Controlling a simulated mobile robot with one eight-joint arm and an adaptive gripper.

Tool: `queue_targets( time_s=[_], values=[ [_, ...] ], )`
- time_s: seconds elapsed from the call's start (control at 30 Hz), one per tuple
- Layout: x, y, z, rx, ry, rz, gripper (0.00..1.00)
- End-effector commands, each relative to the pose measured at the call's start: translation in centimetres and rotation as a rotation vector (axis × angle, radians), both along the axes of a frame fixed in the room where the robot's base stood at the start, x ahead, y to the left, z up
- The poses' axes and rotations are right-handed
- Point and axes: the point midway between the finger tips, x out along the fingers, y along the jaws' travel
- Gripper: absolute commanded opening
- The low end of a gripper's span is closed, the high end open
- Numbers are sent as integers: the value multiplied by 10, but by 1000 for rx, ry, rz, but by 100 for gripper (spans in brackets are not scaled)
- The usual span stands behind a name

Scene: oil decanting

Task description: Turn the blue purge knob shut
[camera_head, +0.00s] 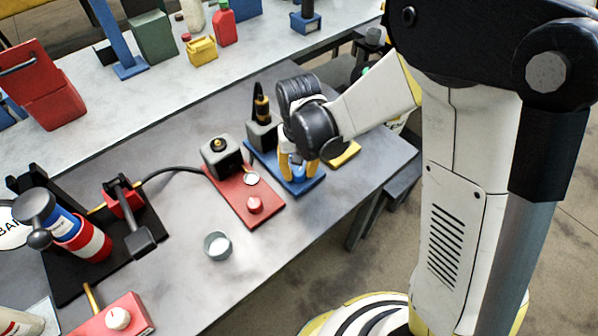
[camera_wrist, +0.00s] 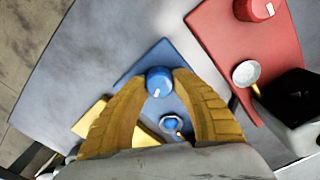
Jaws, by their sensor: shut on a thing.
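The blue purge knob (camera_wrist: 159,81) stands on a blue base plate (camera_wrist: 150,60), with a white mark on its side. My gripper (camera_wrist: 160,84) has its yellow fingers on both sides of the knob and is shut on it. A small round gauge or fitting (camera_wrist: 171,124) on the plate shows between the fingers.
A red plate (camera_head: 260,214) with a red knob (camera_head: 254,204) lies just left of the blue plate. A yellow block (camera_head: 345,155) lies to its right. A small cup (camera_head: 217,245) stands on the grey table. The table's front edge is close by.

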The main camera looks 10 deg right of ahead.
Motion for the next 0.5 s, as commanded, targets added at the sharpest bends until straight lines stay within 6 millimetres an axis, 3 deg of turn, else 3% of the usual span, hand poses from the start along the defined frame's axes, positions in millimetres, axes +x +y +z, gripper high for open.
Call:
queue_targets(
  time_s=[0.5],
  values=[
    [-1,1,-1,0,0,491,2]
  ],
)
